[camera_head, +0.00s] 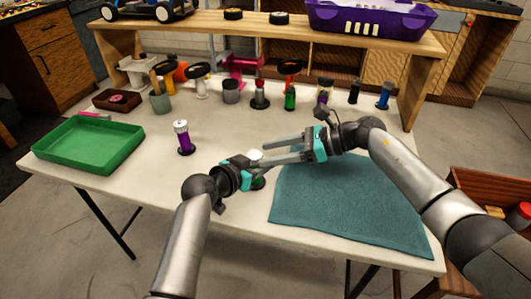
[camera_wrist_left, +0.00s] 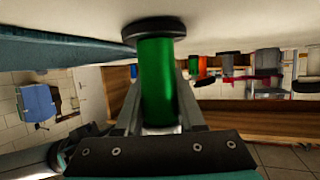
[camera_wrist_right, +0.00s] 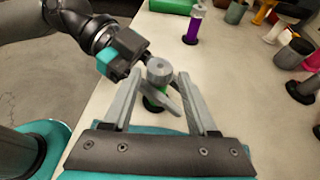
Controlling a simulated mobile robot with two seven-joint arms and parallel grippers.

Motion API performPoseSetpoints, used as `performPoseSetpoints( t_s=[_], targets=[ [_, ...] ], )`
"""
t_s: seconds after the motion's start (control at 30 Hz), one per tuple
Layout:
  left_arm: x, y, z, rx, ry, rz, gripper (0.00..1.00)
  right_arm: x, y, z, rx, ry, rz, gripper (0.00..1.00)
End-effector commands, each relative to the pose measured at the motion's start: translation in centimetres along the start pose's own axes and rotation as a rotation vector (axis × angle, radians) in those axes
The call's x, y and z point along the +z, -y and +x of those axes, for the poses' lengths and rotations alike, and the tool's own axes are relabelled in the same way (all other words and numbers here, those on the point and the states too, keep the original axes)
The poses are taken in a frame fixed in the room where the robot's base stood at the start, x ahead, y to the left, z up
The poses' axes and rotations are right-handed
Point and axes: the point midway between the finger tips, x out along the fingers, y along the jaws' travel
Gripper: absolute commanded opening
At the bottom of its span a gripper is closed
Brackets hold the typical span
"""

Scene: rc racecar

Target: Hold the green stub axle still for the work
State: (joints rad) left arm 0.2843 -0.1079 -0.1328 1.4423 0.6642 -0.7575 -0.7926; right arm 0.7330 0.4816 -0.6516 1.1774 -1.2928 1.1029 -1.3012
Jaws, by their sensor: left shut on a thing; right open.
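The green stub axle (camera_head: 259,182) stands upright on the table at the edge of the teal mat, mostly hidden by the grippers in the head view. In the left wrist view its green body (camera_wrist_left: 158,85) and dark round base show between the fingers. My left gripper (camera_head: 256,164) is shut on the green body from the left. My right gripper (camera_head: 273,152) is open, its fingers reaching in from the right over the axle. In the right wrist view the axle's grey top (camera_wrist_right: 158,69) shows between the spread fingertips; contact with them cannot be told.
The teal mat (camera_head: 350,205) covers the table's right front. A green tray (camera_head: 88,146) lies at the left, and a purple stub axle (camera_head: 184,139) stands behind the left gripper. Several axles and small parts stand at the back, below a wooden shelf (camera_head: 265,32). The left front table is clear.

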Motion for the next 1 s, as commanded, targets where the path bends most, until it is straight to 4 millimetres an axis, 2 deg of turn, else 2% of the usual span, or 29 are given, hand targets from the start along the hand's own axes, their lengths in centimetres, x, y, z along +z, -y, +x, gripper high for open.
performPoseSetpoints(
  t_s=[0.17, 0.47, 1.0],
  targets=[
    [-0.1, 0.0, 0.0, 0.000, -0.001, 0.000, 0.00, 0.1, 0.0, 1.5, 0.000, 0.001, 0.000, 0.58],
    [-0.1, 0.0, 0.0, 0.000, -0.001, 0.000, 0.00, 0.0, 0.0, 1.7, -0.001, 0.000, 0.000, 0.58],
    [-0.1, 0.0, 0.0, 0.000, -0.001, 0.000, 0.00, 0.0, 0.0, 1.7, -0.001, 0.000, 0.000, 0.00]
  ],
)
